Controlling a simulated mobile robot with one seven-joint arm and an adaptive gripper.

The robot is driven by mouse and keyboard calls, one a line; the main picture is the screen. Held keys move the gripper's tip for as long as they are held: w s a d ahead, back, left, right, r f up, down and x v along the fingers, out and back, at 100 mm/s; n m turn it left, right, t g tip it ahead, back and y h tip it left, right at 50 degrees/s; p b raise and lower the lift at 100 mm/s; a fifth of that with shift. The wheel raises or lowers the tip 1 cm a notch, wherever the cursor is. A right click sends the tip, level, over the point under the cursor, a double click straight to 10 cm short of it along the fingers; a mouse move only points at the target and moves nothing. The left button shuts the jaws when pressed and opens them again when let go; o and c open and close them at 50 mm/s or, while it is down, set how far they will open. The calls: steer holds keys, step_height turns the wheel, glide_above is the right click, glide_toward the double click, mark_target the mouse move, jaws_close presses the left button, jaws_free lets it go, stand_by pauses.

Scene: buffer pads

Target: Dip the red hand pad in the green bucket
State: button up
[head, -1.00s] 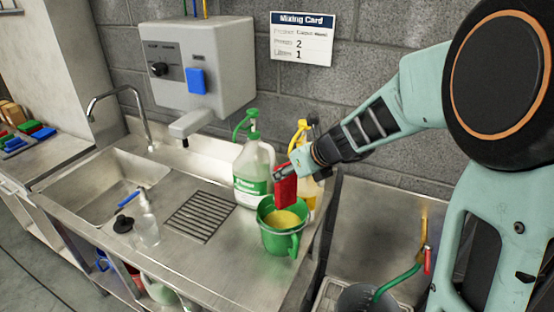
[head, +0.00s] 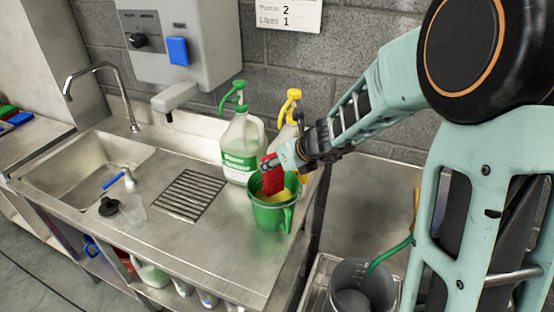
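The green bucket (head: 271,219) stands on the steel counter right of the drain grille, with yellow liquid (head: 287,194) inside. The red hand pad (head: 272,177) hangs upright from my gripper (head: 270,160), with its lower part inside the bucket's opening. The pad's lower edge is at or in the yellow liquid; I cannot tell how deep. My gripper is above the bucket rim and looks shut on the pad's top edge; its fingertips are small in view.
A white jug with a green pump (head: 240,145) stands just behind the bucket, and a yellow-pump bottle (head: 289,125) stands behind my arm. A clear spray bottle (head: 131,205) is by the sink (head: 104,163). A grey bucket (head: 361,287) with a green hose is at lower right.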

step_height(320, 180, down, 11)
steer(key=b, duration=0.9)
steer(key=shift+r, duration=0.2)
steer(key=shift+f+b, duration=0.15)
steer(key=shift+b, duration=0.15)
stand_by(2.9)
step_height(320, 180, up, 17)
steer(key=p, duration=1.4)
glide_above(276, 190)
steer(key=shift+s+d, duration=0.15)
steer(key=shift+s, duration=0.05)
